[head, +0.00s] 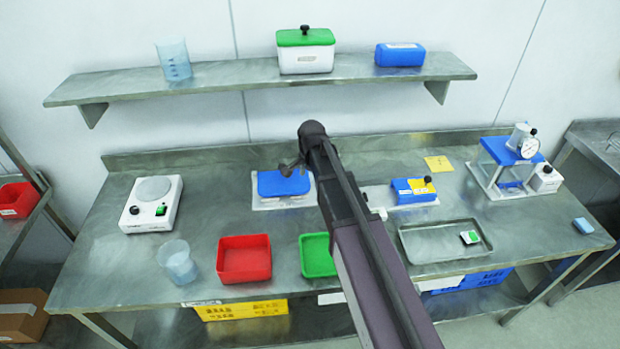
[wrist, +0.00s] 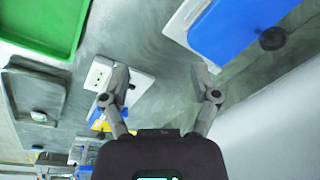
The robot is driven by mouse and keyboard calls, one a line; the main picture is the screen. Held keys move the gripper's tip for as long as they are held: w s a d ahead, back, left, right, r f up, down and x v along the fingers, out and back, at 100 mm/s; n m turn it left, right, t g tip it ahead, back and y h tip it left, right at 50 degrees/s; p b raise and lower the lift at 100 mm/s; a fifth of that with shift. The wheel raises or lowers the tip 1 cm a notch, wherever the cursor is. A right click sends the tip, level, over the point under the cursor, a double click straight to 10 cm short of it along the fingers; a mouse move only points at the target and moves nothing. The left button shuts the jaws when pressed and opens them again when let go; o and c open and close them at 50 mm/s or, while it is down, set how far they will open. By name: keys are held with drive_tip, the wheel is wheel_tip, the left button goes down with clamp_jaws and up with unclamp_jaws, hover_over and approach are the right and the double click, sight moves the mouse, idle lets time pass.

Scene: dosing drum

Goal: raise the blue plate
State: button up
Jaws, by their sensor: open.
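The blue plate (head: 284,183) lies on a pale base on the workbench, left of the middle. In the wrist view the blue plate (wrist: 238,28) is at the upper right, with a black knob (wrist: 272,38) near its edge. My gripper (wrist: 160,75) is open and empty, its fingers apart, and the plate lies beyond the right finger in that view. In the head view my gripper (head: 291,166) overlaps the plate's upper right part. I see no contact between them. My arm hides some of the bench to the right of the plate.
A red tray (head: 244,260) and a green tray (head: 317,256) stand in front. A blue-and-yellow device (head: 412,190) and a metal tray (head: 444,242) are to the right. A shelf (head: 230,79) runs above the bench. Bare bench lies left of the plate.

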drive_tip(key=shift+s, duration=0.1)
drive_tip(key=s+d+f+n+b, duration=0.1)
drive_tip(key=s+d+n, duration=0.2)
drive_tip(key=s, duration=0.3)
drive_tip(key=s+d+f+n+g+b, duration=0.1)
drive_tip(key=s+d+n, duration=0.2)
drive_tip(key=s, duration=0.4)
drive_tip(key=s+d+f+n+b, duration=0.1)
drive_tip(key=s+d+n, duration=0.3)
drive_tip(key=s, duration=0.3)
drive_tip(key=shift+d+f, duration=0.2)
drive_tip(key=shift+d, duration=0.25)
clamp_jaws()
